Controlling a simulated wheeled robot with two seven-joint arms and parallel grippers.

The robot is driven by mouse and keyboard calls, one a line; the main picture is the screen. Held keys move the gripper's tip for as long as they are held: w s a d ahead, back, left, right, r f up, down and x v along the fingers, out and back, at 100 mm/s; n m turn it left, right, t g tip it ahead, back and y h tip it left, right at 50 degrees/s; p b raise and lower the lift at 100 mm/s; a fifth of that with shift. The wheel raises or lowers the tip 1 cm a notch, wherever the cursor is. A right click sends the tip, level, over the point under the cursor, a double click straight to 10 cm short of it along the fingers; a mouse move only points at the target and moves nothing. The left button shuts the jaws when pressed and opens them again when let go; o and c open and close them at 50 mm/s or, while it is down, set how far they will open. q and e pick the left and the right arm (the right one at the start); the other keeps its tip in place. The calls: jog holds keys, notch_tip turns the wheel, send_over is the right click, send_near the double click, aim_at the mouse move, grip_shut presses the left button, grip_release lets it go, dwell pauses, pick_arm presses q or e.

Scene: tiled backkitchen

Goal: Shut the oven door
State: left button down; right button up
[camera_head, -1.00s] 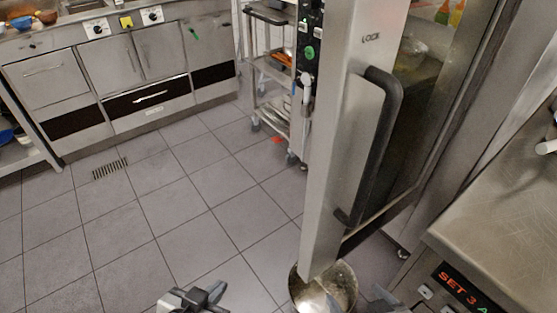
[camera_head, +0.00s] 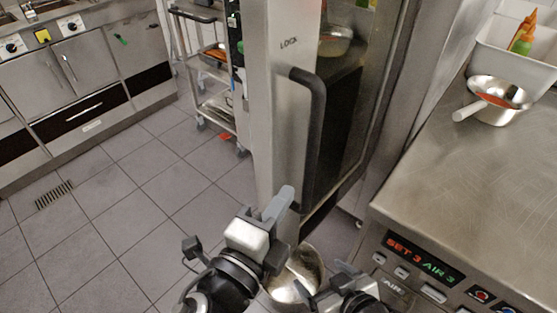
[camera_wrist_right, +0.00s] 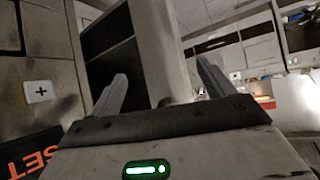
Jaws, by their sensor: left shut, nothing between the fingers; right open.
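The oven door (camera_head: 268,110) is a tall steel door with a dark window and stands open, its free edge toward me. Its black bar handle (camera_head: 315,140) is on the right-hand face in the head view. My left gripper (camera_head: 281,203) is shut and empty, overlapping the lower door edge in the picture; I cannot tell if it touches. My right gripper (camera_head: 322,279) is open, low and right of the left one, below the handle. In the right wrist view a pale upright panel (camera_wrist_right: 160,45), probably the door, shows beyond the open fingers; nothing is held.
A steel counter (camera_head: 460,170) with a control panel (camera_head: 425,262) bounds the right side, carrying a saucepan (camera_head: 495,112) and white tray (camera_head: 515,55). A round metal vessel (camera_head: 297,275) shows below the door. A trolley (camera_head: 205,75) stands behind; tiled floor at left is clear.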

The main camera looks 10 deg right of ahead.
aim_at(278, 166)
pick_arm(q)
jog(key=x, duration=0.6)
jog(key=shift+r+p, duration=0.1)
jog(key=shift+p, duration=0.25)
jog(key=shift+w+a+p, duration=0.3)
jog(key=shift+w+a, duration=1)
jog(key=shift+w, duration=0.2)
